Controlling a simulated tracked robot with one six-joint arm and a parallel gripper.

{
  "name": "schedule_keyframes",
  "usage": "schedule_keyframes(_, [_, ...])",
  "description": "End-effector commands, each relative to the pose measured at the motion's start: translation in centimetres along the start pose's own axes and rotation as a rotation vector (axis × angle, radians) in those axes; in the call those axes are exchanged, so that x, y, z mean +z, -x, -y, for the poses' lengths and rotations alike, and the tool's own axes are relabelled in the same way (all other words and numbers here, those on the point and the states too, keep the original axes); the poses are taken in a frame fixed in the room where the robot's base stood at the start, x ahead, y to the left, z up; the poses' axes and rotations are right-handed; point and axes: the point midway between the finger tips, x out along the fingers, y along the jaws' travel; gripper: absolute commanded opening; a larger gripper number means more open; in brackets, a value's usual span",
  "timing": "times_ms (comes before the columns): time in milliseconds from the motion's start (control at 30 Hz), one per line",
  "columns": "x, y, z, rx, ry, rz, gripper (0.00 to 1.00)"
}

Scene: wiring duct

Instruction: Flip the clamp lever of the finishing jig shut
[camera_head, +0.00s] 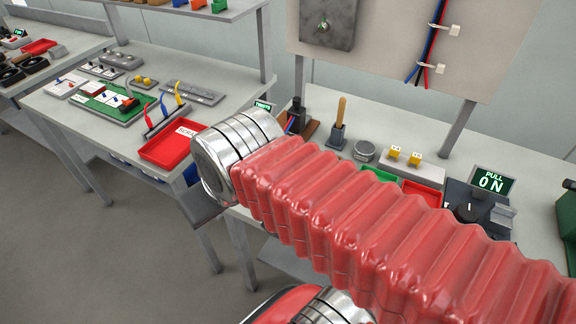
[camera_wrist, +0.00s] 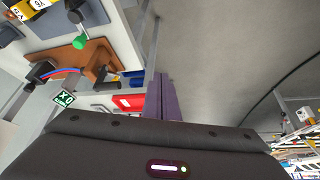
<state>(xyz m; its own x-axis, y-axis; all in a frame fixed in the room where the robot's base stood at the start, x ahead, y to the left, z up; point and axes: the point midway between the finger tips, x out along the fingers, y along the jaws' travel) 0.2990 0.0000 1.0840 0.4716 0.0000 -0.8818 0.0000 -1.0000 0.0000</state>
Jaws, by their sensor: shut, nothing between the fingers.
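A brown base with a black upright part, which looks like the finishing jig (camera_head: 308,131), stands on the bench behind my arm in the head view. Blue and red wires show at it. In the wrist view the brown base (camera_wrist: 97,62) is at upper left, with dark parts on it. I cannot make out for certain which part is the clamp lever or how it stands. My gripper (camera_wrist: 165,97) shows purple fingers, shut and empty, to the right of the brown base and apart from it. In the head view the gripper is hidden behind my red-sleeved arm.
A red tray (camera_head: 168,147) sits on the left bench. A wooden-handled tool (camera_head: 339,125), a grey round tin (camera_head: 365,151) and yellow connectors (camera_head: 405,155) stand along the bench. A dark device (camera_head: 470,203) with a lit display is at right. Grey floor is open at lower left.

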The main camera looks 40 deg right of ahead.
Motion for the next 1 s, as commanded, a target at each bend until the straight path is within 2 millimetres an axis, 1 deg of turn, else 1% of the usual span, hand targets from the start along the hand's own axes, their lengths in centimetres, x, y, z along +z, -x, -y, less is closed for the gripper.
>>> schedule_keyframes(400, [0.0, 0.0, 0.0, 0.000, 0.000, 0.000, 0.00])
schedule_keyframes(567, [-0.2, -0.1, -0.5, 0.001, -0.007, 0.015, 0.00])
schedule_keyframes(767, [-0.8, -0.6, -2.7, -0.002, -0.027, 0.073, 0.00])
schedule_keyframes(1000, [-1.7, -1.4, -6.4, -0.038, -0.064, 0.150, 0.00])
